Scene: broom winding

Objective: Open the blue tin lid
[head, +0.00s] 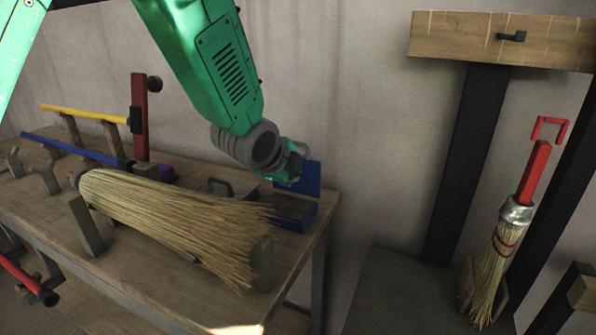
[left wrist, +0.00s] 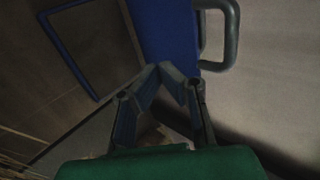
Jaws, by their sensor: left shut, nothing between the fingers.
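The blue tin (head: 297,224) sits at the right end of the workbench, with its dark inside showing. Its blue lid (head: 312,178) stands raised and steeply tilted at the tin's back side. In the left wrist view the lid (left wrist: 168,30) is a blue panel with a grey loop handle (left wrist: 231,38) on its right. The tin's blue rim (left wrist: 68,48) shows at the upper left there. My left gripper (left wrist: 164,70) is shut and empty, its tips right at the lid's lower edge; contact cannot be told. In the head view it is partly hidden by its wrist. My right gripper is out of view.
A large straw broom head (head: 170,215) lies in grey supports on the workbench (head: 115,275), left of the tin. Blue and yellow rods are farther left. A finished red-handled broom (head: 533,175) stands at the right. A gap separates the bench from that stand.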

